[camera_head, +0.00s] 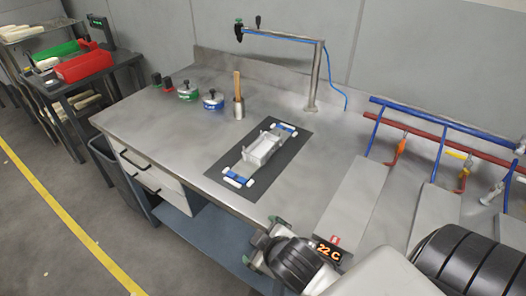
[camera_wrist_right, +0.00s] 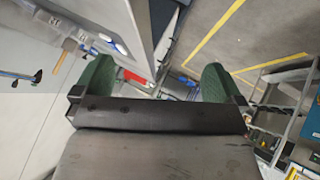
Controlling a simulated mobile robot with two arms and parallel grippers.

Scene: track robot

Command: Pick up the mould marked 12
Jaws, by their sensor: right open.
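No marking 12 is legible in either view, so I cannot tell which thing is that mould. A pale, open box-shaped piece (camera_head: 262,148) lies on the black mat (camera_head: 222,174) on the steel bench, with blue-and-white pieces at both ends. My right gripper (camera_head: 260,240) is over the bench's front edge, in front of the mat and apart from the pale piece. In the right wrist view its green fingers (camera_wrist_right: 155,85) are wide apart with nothing held between them. My left gripper is not in view.
Grey plates (camera_head: 354,204) and red and blue pipes are at right. An orange "22 C" display (camera_head: 328,249) is near my arm. A side table holds a red bin (camera_head: 84,67).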

